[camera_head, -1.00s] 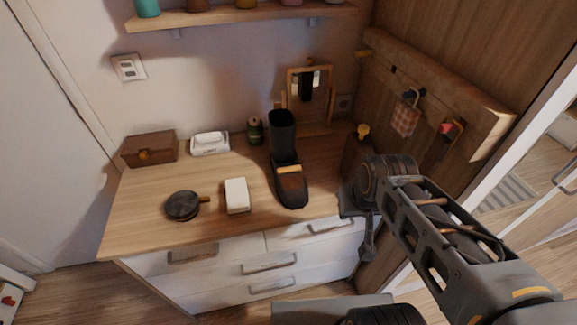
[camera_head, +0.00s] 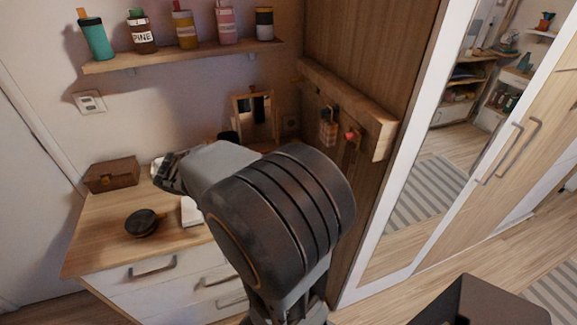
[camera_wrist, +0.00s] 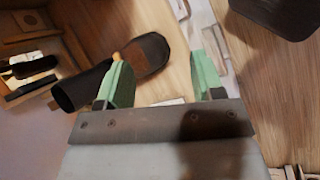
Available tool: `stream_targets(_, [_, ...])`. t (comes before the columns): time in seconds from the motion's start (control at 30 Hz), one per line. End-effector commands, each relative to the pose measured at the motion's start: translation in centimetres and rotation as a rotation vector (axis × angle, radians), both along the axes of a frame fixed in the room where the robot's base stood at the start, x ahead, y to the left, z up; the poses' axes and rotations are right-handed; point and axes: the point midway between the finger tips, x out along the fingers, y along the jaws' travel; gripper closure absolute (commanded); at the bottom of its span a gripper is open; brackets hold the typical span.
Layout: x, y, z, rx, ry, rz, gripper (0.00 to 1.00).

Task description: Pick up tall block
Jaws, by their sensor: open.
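A white block (camera_head: 190,212) shows in the head view on the dresser top, mostly hidden by my arm. It is the only block-like thing I can make out there, and I cannot tell whether it is the tall block. In the wrist view my gripper (camera_wrist: 158,54) has its two green fingers spread wide, with nothing held between them. In the head view my arm covers the gripper's surroundings.
The dresser top (camera_head: 95,235) carries a brown wooden box (camera_head: 111,175) and a round dark lidded thing (camera_head: 143,222). A framed mirror (camera_head: 255,117) stands at the back. A shelf (camera_head: 180,58) with several bottles hangs above. A peg rail (camera_head: 350,105) juts out at right.

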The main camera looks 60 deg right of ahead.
Motion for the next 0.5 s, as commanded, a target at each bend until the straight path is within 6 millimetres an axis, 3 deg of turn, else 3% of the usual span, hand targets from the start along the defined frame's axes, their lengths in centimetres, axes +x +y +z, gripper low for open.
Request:
stream_targets(0.03, [0.4, -2.8, 1.1, -0.072, 0.127, 0.041, 0.39])
stream_targets(0.2, [1.6, -10.3, 3.1, -0.269, 0.505, 0.185, 0.39])
stream_targets(0.3, [2.3, -13.3, 3.8, -0.343, 0.673, 0.242, 0.39])
stream_targets(0.5, [2.9, -16.9, 4.3, -0.416, 0.857, 0.299, 0.39])
